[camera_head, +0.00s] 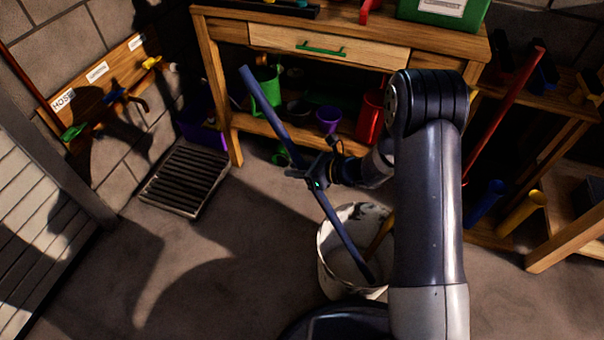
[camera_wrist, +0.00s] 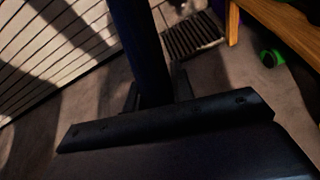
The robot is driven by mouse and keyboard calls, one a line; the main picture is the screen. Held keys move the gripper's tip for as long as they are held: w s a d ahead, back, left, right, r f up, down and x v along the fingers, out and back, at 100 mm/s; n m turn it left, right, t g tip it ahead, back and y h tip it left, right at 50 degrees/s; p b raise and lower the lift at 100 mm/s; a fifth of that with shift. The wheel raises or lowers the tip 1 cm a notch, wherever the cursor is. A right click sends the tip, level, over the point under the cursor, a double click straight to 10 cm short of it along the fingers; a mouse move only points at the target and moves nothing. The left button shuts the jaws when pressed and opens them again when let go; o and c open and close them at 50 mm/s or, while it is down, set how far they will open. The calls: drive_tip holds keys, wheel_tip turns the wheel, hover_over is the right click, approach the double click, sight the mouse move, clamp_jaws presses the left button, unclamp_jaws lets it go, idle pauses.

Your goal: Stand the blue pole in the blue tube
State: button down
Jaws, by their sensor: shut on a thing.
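The blue pole (camera_head: 346,238) is long and tilted, its upper end leaning left. My gripper (camera_head: 318,176) is shut on it around mid-length. The pole's lower end is inside the white bucket (camera_head: 326,262); I cannot tell whether it touches the bottom. In the wrist view the pole (camera_wrist: 140,45) is a dark bar rising between the fingers (camera_wrist: 155,95). The blue tube (camera_head: 484,203) is at the right, tilted, beside a yellow tube (camera_head: 521,212) at the wooden rack. The lower part of the blue tube is partly hidden by my arm.
A yellow pole (camera_head: 380,236) also stands in the bucket. A red pole (camera_head: 505,110) leans at the rack (camera_head: 560,245). A workbench (camera_head: 222,95) with cups on its shelf is behind. A floor grate (camera_head: 185,180) lies left. The floor at front left is clear.

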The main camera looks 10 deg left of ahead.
drive_tip(key=w+a+r+p, duration=0.3)
drive_tip(key=a+r+p, duration=0.3)
drive_tip(key=r, duration=0.4)
drive_tip(key=w+a+r+p, duration=0.4)
drive_tip(key=a+r+p, duration=0.2)
drive_tip(key=r, duration=0.4)
drive_tip(key=shift+a+p, duration=0.3)
drive_tip(key=shift+a, duration=0.45)
